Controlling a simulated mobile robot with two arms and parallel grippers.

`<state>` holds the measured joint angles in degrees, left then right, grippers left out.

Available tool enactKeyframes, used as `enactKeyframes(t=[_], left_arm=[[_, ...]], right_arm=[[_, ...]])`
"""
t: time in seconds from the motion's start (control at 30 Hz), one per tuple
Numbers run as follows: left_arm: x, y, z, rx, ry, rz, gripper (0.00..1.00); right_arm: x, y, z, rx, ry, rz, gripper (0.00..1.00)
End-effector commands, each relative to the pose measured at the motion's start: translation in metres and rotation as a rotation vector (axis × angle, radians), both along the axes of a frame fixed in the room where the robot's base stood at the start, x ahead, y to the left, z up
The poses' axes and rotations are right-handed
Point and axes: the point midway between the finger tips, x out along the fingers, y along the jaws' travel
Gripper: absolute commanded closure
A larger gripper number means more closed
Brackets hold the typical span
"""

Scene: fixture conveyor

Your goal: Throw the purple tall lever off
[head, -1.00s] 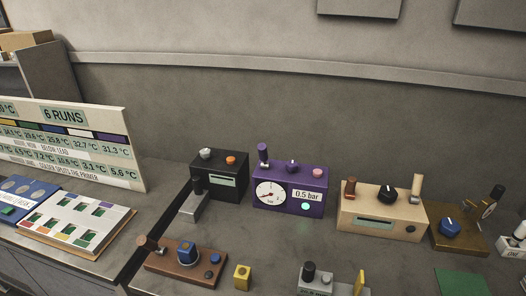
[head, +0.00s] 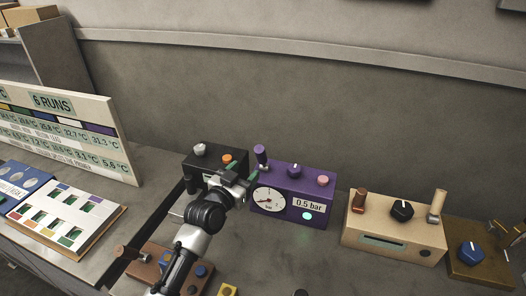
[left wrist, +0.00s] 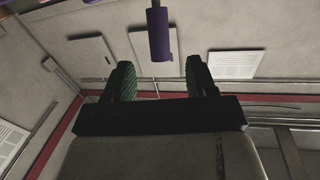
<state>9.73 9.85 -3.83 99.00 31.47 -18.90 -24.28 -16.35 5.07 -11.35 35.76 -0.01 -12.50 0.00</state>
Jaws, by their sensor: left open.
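The purple tall lever (head: 261,155) stands up at the left end of the top of a purple box (head: 318,190) in the head view. The box has a round dial, a 0.5 bar readout and a lit greenish lamp on its front. My left gripper (head: 242,172) is just left of the purple box, in front of the black box, close to the lever but apart from it. In the left wrist view the lever (left wrist: 160,38) hangs into the picture between and beyond the two open fingers (left wrist: 158,80). Nothing is between the fingertips. My right gripper is not in view.
A black box (head: 203,153) with grey and orange knobs stands behind my left gripper. A purple-topped knob (head: 295,170) and a pink button (head: 323,180) share the purple box's top. A beige box (head: 390,228) stands to the right. A brown panel (head: 150,262) lies in front.

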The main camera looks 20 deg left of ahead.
Motion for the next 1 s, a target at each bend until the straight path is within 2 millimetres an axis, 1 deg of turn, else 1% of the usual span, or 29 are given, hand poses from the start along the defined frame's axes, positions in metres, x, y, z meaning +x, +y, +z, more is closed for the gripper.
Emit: enactKeyframes(t=[0.03, 0.1, 0.17, 0.23, 0.33, 0.5, 0.57, 0.67, 0.97, 1.0], left_arm=[[0.009, -0.003, 0.003, -0.002, 0.0, -0.001, 0.43], [0.022, -0.005, 0.003, 0.0, 0.0, -0.001, 0.43], [0.033, -0.007, 0.003, -0.001, 0.0, -0.001, 0.43], [0.045, -0.01, 0.003, 0.0, 0.001, -0.001, 0.43], [0.061, -0.014, 0.002, -0.001, 0.002, -0.002, 0.43], [0.079, -0.018, 0.001, 0.0, 0.002, -0.003, 0.43], [0.083, -0.019, 0.001, 0.0, 0.001, -0.002, 0.43], [0.086, -0.019, 0.001, 0.001, 0.002, -0.001, 0.43], [0.088, -0.02, 0.0, 0.0, 0.002, -0.001, 0.43], [0.088, -0.02, 0.0, 0.0, 0.002, -0.001, 0.49]], right_arm=[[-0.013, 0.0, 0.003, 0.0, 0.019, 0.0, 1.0], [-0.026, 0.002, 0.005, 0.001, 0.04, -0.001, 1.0], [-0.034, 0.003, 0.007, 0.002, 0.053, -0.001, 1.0], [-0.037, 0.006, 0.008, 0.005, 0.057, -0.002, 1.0], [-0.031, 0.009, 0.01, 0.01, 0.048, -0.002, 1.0], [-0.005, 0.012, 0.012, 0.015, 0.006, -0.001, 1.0], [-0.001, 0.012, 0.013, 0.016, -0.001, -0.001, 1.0], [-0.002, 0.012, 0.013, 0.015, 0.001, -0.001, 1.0], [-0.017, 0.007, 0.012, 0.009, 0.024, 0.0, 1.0], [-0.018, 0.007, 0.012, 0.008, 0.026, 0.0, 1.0]])
